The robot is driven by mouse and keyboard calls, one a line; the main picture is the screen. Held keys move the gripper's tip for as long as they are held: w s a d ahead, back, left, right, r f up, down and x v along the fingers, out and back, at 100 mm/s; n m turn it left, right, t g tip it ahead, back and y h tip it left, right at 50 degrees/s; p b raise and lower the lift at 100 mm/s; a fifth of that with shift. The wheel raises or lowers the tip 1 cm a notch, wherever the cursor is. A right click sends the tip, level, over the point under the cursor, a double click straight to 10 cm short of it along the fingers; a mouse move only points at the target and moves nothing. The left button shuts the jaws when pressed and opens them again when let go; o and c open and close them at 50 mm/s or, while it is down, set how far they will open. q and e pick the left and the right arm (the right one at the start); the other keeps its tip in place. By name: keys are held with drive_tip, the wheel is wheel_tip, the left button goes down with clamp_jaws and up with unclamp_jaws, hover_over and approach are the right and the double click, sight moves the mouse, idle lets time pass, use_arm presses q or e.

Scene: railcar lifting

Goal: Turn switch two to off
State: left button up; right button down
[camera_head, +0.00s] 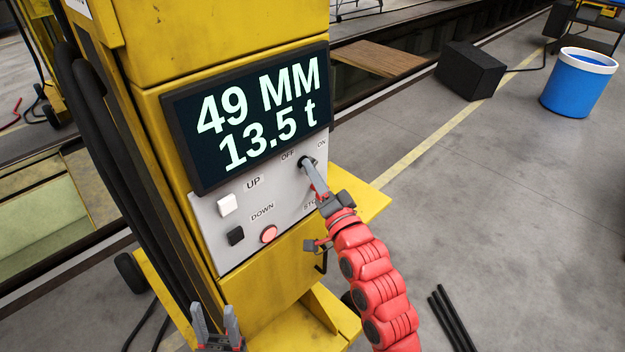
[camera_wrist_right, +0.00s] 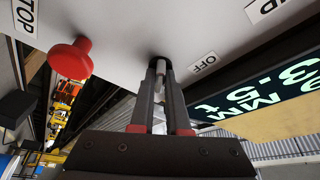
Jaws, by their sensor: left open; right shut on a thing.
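A grey control panel (camera_head: 215,235) on a yellow lifting column carries a switch between the OFF and ON labels. My right gripper (camera_head: 305,165) is at that switch, fingers shut on its small lever. In the right wrist view the fingers (camera_wrist_right: 161,72) grip the pale lever (camera_wrist_right: 161,68) at a dark round opening, with the OFF label (camera_wrist_right: 203,64) to the right. Its exact angle is hard to tell. No number marking the switch can be read. My left gripper (camera_head: 217,318) is open and empty, low at the bottom edge, below the panel.
A display (camera_head: 250,115) above reads 49 MM and 13.5 t. A white button (camera_head: 228,205), a black button (camera_head: 235,236) and a red button (camera_head: 268,234) sit on the panel. A black box (camera_head: 470,70) and blue bin (camera_head: 577,85) stand on open floor at right.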

drive_tip(key=n+g+y+b, duration=0.1)
drive_tip(key=n+b, duration=0.4)
drive_tip(key=b, duration=0.5)
drive_tip(key=n+y+b, duration=0.3)
drive_tip(key=n+b, duration=0.2)
drive_tip(key=b, duration=0.4)
drive_tip(key=n+g+y+b, duration=0.1)
drive_tip(key=n+y+b, duration=0.2)
drive_tip(key=b, duration=0.7)
drive_tip(key=shift+w+d+f+n+g+b, duration=0.1)
drive_tip(key=shift+d+n+g+b, duration=0.05)
drive_tip(key=shift+n, duration=0.4)
drive_tip(key=shift+w+d+f+n+g+b, duration=0.1)
drive_tip(key=shift+n+g+b, duration=0.05)
drive_tip(key=shift+n, duration=0.4)
drive_tip(key=shift+r, duration=0.1)
drive_tip(key=c, duration=0.9)
unclamp_jaws()
drive_tip(key=shift+s, duration=0.1)
drive_tip(key=v, duration=1.7)
drive_tip(key=shift+d, duration=0.15)
